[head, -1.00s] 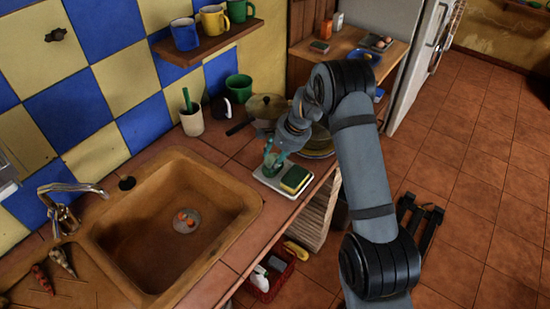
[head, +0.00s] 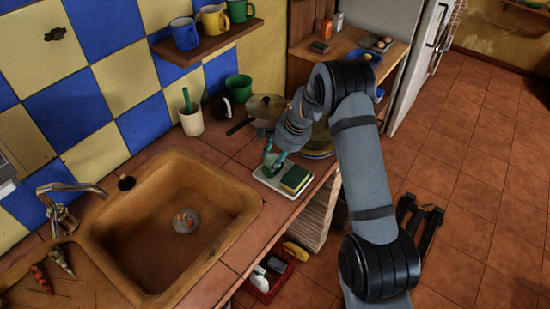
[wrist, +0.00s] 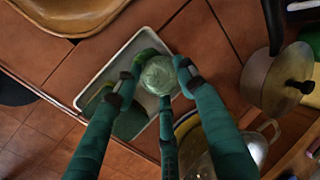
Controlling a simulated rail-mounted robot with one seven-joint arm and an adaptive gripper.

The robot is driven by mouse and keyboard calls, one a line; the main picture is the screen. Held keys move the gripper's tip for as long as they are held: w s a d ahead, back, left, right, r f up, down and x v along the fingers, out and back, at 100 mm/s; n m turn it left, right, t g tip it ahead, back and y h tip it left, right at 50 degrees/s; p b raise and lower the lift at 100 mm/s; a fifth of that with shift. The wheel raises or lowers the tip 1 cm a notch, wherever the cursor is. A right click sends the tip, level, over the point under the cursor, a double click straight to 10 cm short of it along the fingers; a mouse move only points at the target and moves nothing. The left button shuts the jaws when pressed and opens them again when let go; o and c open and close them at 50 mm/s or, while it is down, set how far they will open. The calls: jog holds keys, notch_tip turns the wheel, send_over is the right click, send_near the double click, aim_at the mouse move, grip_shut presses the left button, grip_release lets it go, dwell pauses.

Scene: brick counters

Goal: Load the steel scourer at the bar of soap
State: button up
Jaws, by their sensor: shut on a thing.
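My gripper (head: 271,162) is low over the white tray (wrist: 92,92) on the counter, right of the sink. In the wrist view its three dark green fingers (wrist: 160,78) are closed around a round, pale grey-green ball, apparently the steel scourer (wrist: 158,74). Beneath and beside the ball is a light green patch, perhaps the bar of soap, mostly hidden. I cannot tell if the ball touches it. A green and yellow sponge (head: 295,178) lies on the tray beside my gripper. In the head view the fingers hide the scourer.
The sink (head: 165,225) is left of the tray. A lidded pot (head: 265,106) stands behind it; in the wrist view it is at the right (wrist: 272,85). A white cup (head: 191,122) and a green mug (head: 238,87) are at the wall. A red crate (head: 266,282) is below the counter.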

aim_at(275, 159)
jog(key=shift+s, duration=0.1)
jog(key=shift+r+p, duration=2.5)
jog(key=shift+r, duration=1)
